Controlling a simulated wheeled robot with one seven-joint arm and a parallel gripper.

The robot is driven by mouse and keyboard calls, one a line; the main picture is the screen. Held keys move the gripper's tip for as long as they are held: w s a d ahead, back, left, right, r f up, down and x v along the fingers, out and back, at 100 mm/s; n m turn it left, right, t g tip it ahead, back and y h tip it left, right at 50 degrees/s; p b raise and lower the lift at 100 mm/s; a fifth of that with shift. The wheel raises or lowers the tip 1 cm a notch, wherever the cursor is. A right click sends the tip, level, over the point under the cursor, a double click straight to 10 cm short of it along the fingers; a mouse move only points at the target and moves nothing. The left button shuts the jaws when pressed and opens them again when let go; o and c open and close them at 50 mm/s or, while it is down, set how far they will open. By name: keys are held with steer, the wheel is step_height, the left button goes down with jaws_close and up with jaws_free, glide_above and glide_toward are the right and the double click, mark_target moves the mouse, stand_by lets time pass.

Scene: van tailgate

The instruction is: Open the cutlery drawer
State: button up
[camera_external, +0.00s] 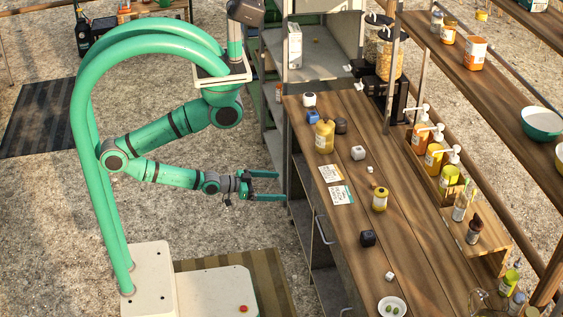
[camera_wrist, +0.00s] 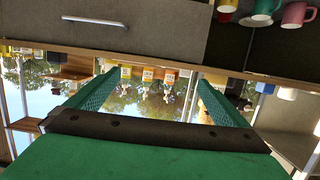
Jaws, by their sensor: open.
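My gripper (camera_external: 281,187) is open and empty, its two green fingers pointing right at the front side of the wooden counter. It is apart from the counter front as far as I can see. A grey front with a pale bar handle (camera_external: 323,229) shows under the counter edge, nearer the camera than my gripper. In the wrist view, my gripper (camera_wrist: 160,90) has its green fingers spread wide with nothing between them. A grey panel (camera_wrist: 150,38) with a pale bar handle (camera_wrist: 94,20) fills the top left. I cannot tell which front is the cutlery drawer.
The wooden counter (camera_external: 385,205) carries a yellow canister (camera_external: 324,137), a yellow jar (camera_external: 379,200), a dark cube (camera_external: 367,239) and a white plate (camera_external: 391,307). Pump bottles (camera_external: 433,158) stand along its far side. Mugs (camera_wrist: 297,15) show at the wrist view's top right.

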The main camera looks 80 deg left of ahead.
steer(key=shift+a+r, duration=0.35)
steer(key=shift+r, duration=0.1)
steer(key=c, duration=2)
steer(key=m+h, duration=0.1)
steer(key=f+m+h, duration=0.1)
steer(key=shift+d+f+m, duration=0.15)
steer(key=shift+f+m, duration=0.1)
steer(key=shift+m, duration=0.05)
steer(key=shift+c, duration=0.3)
steer(key=m+g+h, duration=1)
steer(key=m+h, duration=0.3)
steer(key=m, duration=1)
glide_toward(321, 230)
steer(key=x, duration=0.9)
steer(key=shift+w+d+f, duration=0.2)
steer(key=shift+d+f, duration=0.05)
steer(key=shift+f, duration=0.15)
steer(key=shift+c, duration=0.5)
jaws_close()
